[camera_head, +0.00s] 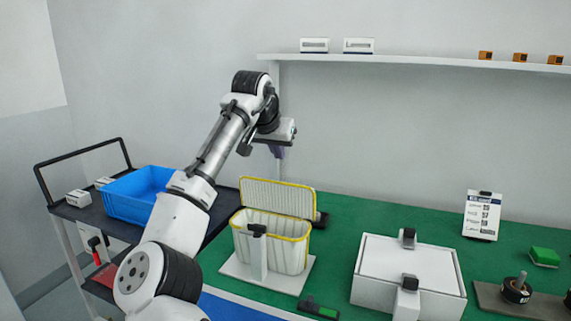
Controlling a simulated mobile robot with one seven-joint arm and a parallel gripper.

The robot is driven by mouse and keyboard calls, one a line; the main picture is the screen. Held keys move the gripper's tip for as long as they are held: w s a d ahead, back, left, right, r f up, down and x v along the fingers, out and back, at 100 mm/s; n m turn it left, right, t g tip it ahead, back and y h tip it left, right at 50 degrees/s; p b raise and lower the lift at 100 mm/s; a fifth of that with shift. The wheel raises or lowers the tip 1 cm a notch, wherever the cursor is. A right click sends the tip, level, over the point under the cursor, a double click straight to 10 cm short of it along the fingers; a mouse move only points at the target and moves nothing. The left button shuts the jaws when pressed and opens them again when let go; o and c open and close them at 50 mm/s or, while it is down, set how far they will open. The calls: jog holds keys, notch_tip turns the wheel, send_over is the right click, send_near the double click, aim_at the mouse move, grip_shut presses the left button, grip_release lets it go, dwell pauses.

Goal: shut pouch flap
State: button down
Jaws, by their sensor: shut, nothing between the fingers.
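The pouch (286,248) is a cream, ribbed container with a yellow rim, standing on a light base plate (234,268) on the green table. Its flap (277,195) is a ribbed panel with a yellow edge, raised upright at the back, so the pouch is open at the top. A white strip with a black top piece (257,230) stands at its front. My gripper (278,153) hangs above and behind the flap, apart from it, shut and empty; its fingertips are small in this view.
A white box (406,262) with black-topped latches stands right of the pouch. A blue tray (136,198) sits on a dark cart at left. A small dark green-topped tool (320,308) lies in front. A shelf (420,62) runs along the back wall.

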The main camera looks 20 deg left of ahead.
aim_at(279, 194)
jog(key=f, duration=0.2)
jog(key=w+f+p, duration=0.1)
jog(key=f, duration=0.2)
jog(key=f+p, duration=0.1)
jog(key=f, duration=0.2)
jog(key=shift+w+f, duration=0.1)
jog(key=shift+w, duration=0.2)
